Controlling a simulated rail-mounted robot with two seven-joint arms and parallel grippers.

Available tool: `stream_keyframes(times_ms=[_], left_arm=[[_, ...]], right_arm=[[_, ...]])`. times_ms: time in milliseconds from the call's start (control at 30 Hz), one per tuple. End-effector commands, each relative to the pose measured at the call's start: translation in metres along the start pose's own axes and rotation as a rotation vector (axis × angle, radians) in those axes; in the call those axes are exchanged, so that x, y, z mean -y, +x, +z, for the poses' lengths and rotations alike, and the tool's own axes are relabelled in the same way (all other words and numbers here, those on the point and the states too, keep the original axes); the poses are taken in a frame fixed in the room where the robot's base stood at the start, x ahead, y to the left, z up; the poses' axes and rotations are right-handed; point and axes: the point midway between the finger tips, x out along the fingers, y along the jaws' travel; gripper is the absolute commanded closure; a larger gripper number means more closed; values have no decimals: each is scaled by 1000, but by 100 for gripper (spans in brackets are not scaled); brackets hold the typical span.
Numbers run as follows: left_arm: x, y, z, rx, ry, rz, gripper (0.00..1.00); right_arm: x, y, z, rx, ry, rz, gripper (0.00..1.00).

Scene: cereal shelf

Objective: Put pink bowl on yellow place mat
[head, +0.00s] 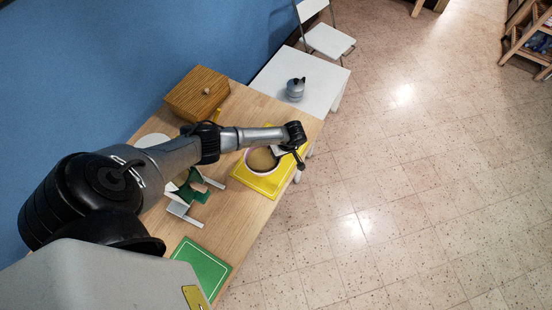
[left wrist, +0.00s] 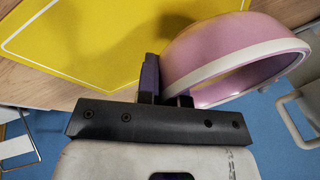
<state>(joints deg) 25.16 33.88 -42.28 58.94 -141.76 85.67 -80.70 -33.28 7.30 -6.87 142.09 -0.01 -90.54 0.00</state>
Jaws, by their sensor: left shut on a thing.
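The pink bowl (head: 262,159) is over the yellow place mat (head: 254,184) in the head view, toward its back left part. I cannot tell whether it touches the mat. My left gripper (head: 286,154) is at the right side of the bowl. In the left wrist view, the gripper (left wrist: 167,88) is shut on the rim of the bowl (left wrist: 215,50), which has a white edge. The yellow mat (left wrist: 90,38) fills the upper left of that view. My right gripper does not show.
A green mat (head: 202,268) lies near the table's front. A wooden box (head: 197,94) with a knob stands at the back. A white table (head: 318,92) holds a grey pot (head: 295,88). A white chair (head: 328,41) is behind. Open tiled floor lies to the right.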

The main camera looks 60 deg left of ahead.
Motion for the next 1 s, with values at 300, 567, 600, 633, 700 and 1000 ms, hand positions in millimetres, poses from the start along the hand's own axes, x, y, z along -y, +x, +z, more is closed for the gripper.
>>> stream_keyframes(times_ms=[300,567,600,633,700,1000], left_arm=[[-3,13,-2,1,0,-1,100],[-13,41,3,2,-1,0,100],[-14,42,3,1,-1,0,100],[-14,42,3,1,0,0,100],[-13,41,3,0,0,1,100],[-13,41,3,0,0,0,86]], right_arm=[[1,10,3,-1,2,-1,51],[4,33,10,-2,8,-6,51],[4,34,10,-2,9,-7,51],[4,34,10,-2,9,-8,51],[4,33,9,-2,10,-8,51],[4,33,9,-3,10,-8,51]])
